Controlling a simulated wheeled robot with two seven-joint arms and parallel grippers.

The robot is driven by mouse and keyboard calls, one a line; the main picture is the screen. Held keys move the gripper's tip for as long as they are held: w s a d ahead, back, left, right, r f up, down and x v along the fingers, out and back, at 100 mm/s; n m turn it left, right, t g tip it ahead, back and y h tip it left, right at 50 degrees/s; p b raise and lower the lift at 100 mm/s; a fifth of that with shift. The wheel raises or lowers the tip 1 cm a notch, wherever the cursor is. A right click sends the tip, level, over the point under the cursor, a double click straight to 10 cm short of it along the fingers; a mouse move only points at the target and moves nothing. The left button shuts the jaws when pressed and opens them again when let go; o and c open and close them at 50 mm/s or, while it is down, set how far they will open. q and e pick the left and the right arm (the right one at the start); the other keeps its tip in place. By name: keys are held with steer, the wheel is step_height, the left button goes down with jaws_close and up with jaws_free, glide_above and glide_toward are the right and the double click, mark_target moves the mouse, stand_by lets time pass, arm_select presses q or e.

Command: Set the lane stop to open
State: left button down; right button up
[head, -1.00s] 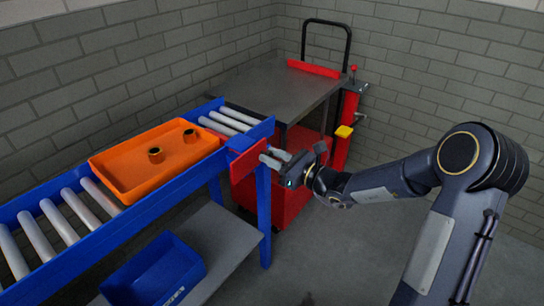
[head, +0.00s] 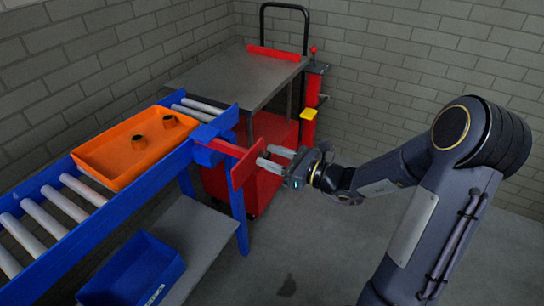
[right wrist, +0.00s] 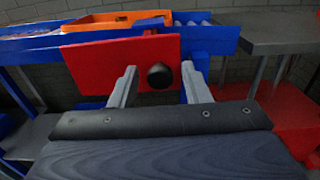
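The lane stop has a red plate (head: 247,166) on a red bar (head: 226,147) that comes out of a blue housing (head: 208,152) on the conveyor's side. The plate stands out from the housing with the bar showing. In the right wrist view the red plate (right wrist: 105,66) carries a round black knob (right wrist: 160,76). My right gripper (head: 272,157) is open in front of the plate. Its fingers (right wrist: 159,78) are on either side of the knob with gaps between. My left gripper is not in view.
An orange tray (head: 108,173) with two dark cylindrical parts sits on the roller conveyor (head: 50,208). A blue bin (head: 135,270) is on the shelf below. The floor at the right is clear.

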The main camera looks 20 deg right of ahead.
steer(key=v, duration=0.7)
steer(key=shift+s+d, duration=0.25)
steer(key=shift+s, duration=0.1)
steer(key=s+a+r+n+g+y, duration=0.2)
steer(key=s+a+r+n+g, duration=0.1)
steer(key=s+a+n+g, duration=0.45)
steer(key=s+a+f+n+g+h, duration=0.25)
steer(key=s+a+n+h, duration=0.2)
steer(key=s+n, duration=0.8)
steer(key=d+n+t+h, duration=0.2)
steer(key=d+n+h, duration=0.25)
steer(key=n, duration=0.25)
step_height(320, 180, up, 15)
steer(key=p, duration=1.5)
steer(key=shift+a+g+p, duration=0.25)
steer(key=shift+g+p, duration=0.05)
steer(key=shift+p, duration=0.1)
